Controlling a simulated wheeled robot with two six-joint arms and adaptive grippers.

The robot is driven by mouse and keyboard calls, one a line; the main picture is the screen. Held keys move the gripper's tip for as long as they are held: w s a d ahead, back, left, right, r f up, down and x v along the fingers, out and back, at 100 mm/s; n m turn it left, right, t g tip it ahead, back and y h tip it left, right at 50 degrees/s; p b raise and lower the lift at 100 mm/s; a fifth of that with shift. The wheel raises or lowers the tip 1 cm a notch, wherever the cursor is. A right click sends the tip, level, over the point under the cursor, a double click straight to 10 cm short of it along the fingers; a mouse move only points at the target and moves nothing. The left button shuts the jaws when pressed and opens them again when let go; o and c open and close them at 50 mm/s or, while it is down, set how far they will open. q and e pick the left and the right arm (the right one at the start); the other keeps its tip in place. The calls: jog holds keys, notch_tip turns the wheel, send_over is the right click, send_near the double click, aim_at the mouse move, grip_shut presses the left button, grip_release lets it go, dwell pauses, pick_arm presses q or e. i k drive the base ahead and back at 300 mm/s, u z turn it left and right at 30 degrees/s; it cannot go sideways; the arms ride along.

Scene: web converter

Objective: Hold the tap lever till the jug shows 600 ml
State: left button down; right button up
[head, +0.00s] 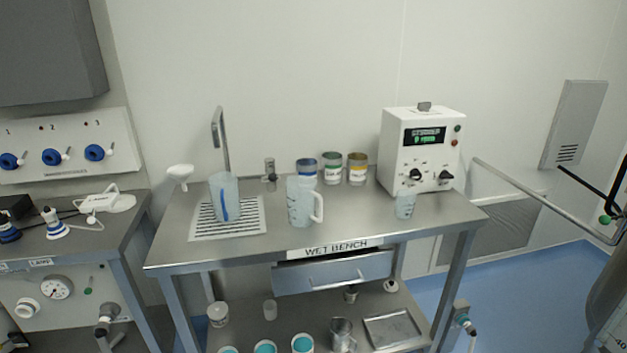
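A metal gooseneck tap (220,140) rises at the back left of the wet bench. A translucent bluish jug (215,200) with a blue vertical stripe stands under its spout on the slotted drain grate (252,219). Its scale and water level are too small to read. A white paddle-shaped piece (180,173) sits left of the tap; I cannot tell whether it is the tap lever. A small metal fitting (270,172) stands right of the tap. A second translucent jug (299,207) with graduation marks and a handle stands right of the grate. Neither gripper shows.
The wet bench (360,218) also holds lidded tins (332,170), a small beaker (405,206) and a white instrument (422,150). Its lower shelf carries cups and a tray (392,330). A side table (95,225) stands left. Bench top between handled jug and beaker is clear.

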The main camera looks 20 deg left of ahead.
aim_at(272, 176)
jog(key=z, duration=0.3)
jog(key=k, duration=0.7)
jog(key=z, duration=0.65)
jog(key=i, duration=2.15)
jog(key=u, duration=1.4)
jog(key=i, duration=0.6)
jog(key=u, duration=0.7)
